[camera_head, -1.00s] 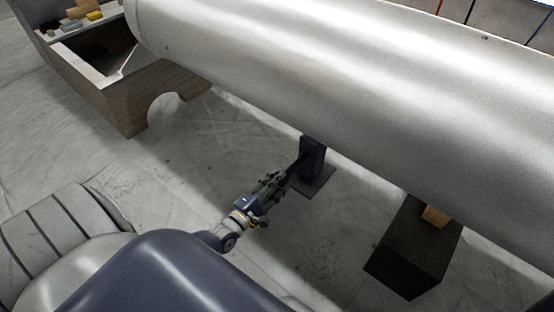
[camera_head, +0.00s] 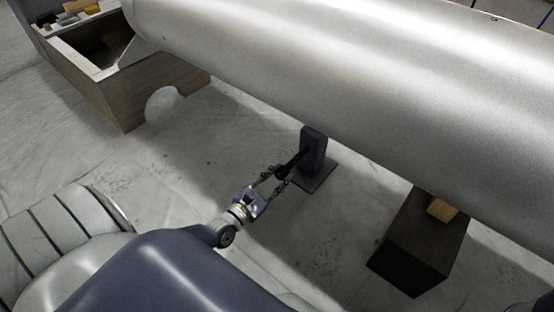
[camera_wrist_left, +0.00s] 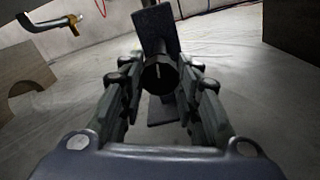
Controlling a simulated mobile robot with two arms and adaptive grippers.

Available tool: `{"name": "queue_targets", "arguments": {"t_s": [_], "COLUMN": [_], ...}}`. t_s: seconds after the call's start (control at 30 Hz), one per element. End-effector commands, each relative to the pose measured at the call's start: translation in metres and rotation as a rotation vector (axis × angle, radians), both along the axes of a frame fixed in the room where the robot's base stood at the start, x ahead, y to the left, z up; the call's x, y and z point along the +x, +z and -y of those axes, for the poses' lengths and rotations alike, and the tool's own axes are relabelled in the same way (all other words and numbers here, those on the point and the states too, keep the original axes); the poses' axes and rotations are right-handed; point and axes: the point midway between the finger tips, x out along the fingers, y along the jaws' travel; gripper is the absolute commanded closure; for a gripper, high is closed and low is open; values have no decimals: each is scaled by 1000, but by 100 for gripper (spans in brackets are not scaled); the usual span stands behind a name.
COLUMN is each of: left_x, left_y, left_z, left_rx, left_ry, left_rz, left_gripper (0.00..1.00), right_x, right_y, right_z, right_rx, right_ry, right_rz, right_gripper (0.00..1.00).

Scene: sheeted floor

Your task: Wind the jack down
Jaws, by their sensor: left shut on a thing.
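The jack (camera_head: 313,155) is a dark upright post on a flat square base plate, standing under a large silver cylinder (camera_head: 360,90). A dark crank handle (camera_head: 292,165) reaches from the post toward my left gripper (camera_head: 280,178). In the left wrist view, the jack post (camera_wrist_left: 160,32) rises straight ahead. The handle's round dark end (camera_wrist_left: 158,78) sits between the fingers of my left gripper (camera_wrist_left: 160,73), which is shut on it. The fingers partly hide the handle and base plate. My right gripper is not in view.
A wooden cradle box (camera_head: 120,95) with a rounded cutout stands at the left. A dark block (camera_head: 420,250) with a small wood piece (camera_head: 442,209) stands under the cylinder at the right. Sheeted floor around the jack is clear. In the wrist view, a yellow-and-grey tool shape (camera_wrist_left: 50,24) shows upper left.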

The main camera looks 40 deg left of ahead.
Motion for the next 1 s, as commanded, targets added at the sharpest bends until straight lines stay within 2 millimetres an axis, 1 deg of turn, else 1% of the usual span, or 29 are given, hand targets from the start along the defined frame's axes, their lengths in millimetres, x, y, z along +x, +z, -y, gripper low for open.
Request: {"name": "queue_targets", "arguments": {"t_s": [0.23, 0.67, 0.7, 0.77, 0.8, 1.0], "left_x": [-1, -1, -1, 0, 0, 0], "left_y": [-2, -1, -1, -1, -1, -1], "left_z": [0, 0, 0, 0, 0, 0], "left_rx": [-57, -65, -65, -65, -65, -65], "left_ry": [0, 0, 0, 0, 0, 0], "left_rz": [-8, -8, -8, -8, -8, -6], "left_gripper": [94, 94, 65, 52, 49, 49], "right_x": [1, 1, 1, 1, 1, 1], "right_y": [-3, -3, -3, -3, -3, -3], "right_z": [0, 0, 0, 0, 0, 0], "right_rx": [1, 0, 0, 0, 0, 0], "right_ry": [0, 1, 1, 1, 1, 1], "right_rz": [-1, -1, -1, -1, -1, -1], "right_gripper": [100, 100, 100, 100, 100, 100]}}
